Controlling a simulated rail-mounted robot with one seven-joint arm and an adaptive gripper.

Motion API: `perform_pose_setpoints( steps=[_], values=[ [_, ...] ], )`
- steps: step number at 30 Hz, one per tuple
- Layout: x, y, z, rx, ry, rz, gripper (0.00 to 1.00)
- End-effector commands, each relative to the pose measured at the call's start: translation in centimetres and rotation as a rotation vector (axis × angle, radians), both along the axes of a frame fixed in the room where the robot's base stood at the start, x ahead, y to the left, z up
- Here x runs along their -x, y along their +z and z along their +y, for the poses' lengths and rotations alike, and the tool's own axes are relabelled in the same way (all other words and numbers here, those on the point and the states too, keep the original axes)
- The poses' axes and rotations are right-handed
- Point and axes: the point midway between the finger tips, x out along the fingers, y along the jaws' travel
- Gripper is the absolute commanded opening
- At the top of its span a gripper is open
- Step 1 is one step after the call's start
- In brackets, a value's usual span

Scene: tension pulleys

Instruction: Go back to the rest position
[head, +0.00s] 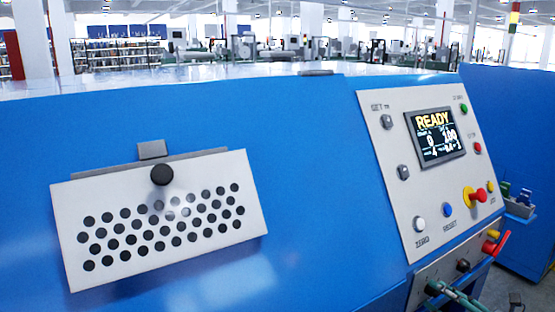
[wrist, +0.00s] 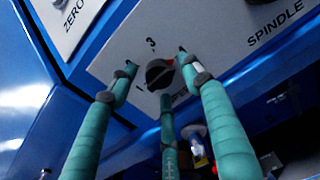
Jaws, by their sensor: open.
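My gripper (wrist: 157,70) has teal fingers with dark tips. In the wrist view they are spread around a black rotary knob (wrist: 158,74) with a red mark. The knob is on a pale panel marked 1 and 3, and one finger comes up below it. I cannot tell whether any finger touches the knob. In the head view only part of my gripper (head: 446,292) shows at the bottom right edge, just below the control panel.
The blue machine carries a tilted control panel (head: 393,160) with a screen (head: 436,136) reading READY. A red lever (head: 503,242) sticks out at the panel's lower right. A perforated white plate (head: 110,255) is at left. Open air lies before the machine's front.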

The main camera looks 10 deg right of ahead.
Motion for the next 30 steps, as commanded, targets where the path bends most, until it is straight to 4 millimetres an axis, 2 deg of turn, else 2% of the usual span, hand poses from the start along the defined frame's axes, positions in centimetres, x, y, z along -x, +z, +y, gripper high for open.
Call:
perform_pose_setpoints(
  steps=[9,15,21,30],
  values=[
    [5.9,-0.2,-2.7,0.023,-0.004,-0.01,0.49],
    [8.4,-0.1,-3.7,0.022,-0.002,-0.009,0.49],
    [9.4,0.0,-4.1,0.02,-0.001,-0.009,0.49],
    [9.5,0.0,-4.1,0.019,0.0,-0.008,0.49]
  ],
)
